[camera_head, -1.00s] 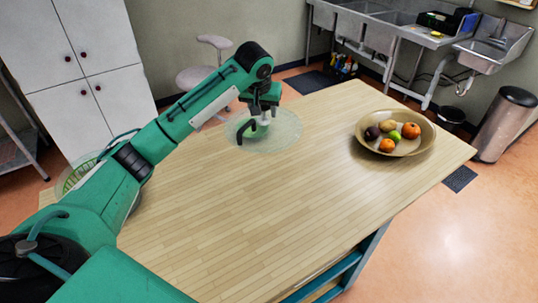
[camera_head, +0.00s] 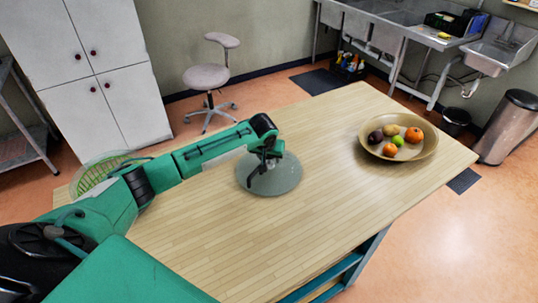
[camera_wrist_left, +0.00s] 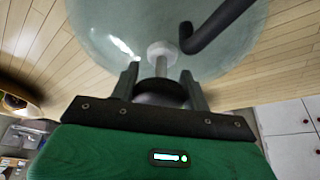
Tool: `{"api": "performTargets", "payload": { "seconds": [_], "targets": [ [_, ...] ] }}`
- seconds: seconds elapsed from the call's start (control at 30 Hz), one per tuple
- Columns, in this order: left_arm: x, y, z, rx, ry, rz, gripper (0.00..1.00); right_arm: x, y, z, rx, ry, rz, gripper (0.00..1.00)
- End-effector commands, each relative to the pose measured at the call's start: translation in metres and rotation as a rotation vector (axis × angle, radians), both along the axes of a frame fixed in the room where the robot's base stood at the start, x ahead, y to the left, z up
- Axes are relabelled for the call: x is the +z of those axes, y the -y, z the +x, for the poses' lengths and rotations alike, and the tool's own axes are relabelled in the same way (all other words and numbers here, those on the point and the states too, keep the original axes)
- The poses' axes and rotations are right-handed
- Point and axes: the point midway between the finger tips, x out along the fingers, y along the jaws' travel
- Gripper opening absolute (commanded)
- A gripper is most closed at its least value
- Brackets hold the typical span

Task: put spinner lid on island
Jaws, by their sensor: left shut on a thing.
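The spinner lid (camera_head: 284,180) is a round, translucent, pale grey-green disc over the middle of the wooden island top (camera_head: 270,235). In the left wrist view the lid (camera_wrist_left: 110,25) fills the upper middle, with a pale knob (camera_wrist_left: 160,51) and a dark crank handle (camera_wrist_left: 222,22). My left gripper (camera_head: 264,168) is above the lid's centre. Its fingers (camera_wrist_left: 160,88) are shut on the knob's stem. The lid looks roughly level with the island top; I cannot tell whether it touches. My right gripper is out of view.
A wooden bowl of fruit (camera_head: 428,152) stands on the island's right part. A green spinner basket in a clear bowl (camera_head: 95,172) is partly hidden behind my left arm. The island's front and middle are clear. A stool (camera_head: 207,77) stands behind the island.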

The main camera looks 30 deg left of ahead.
Motion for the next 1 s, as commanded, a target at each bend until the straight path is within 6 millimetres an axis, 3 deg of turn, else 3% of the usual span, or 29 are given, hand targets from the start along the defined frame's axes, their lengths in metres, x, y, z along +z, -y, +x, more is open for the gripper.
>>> {"api": "performTargets", "payload": {
  "seconds": [0.3,0.33,0.43,0.8,1.0],
  "targets": [
    [-0.002,0.0,0.0,0.001,0.001,-0.001,0.05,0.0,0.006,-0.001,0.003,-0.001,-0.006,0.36],
    [-0.003,0.0,0.0,0.001,0.001,-0.001,0.49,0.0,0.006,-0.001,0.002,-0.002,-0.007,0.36],
    [-0.002,0.0,0.0,0.001,0.001,-0.001,0.68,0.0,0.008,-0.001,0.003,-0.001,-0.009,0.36],
    [0.002,0.001,-0.001,-0.001,0.001,-0.002,0.69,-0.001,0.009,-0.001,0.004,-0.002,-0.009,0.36],
    [0.027,0.003,-0.011,-0.001,0.003,-0.001,0.69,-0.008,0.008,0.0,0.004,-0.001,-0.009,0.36]
  ]
}}
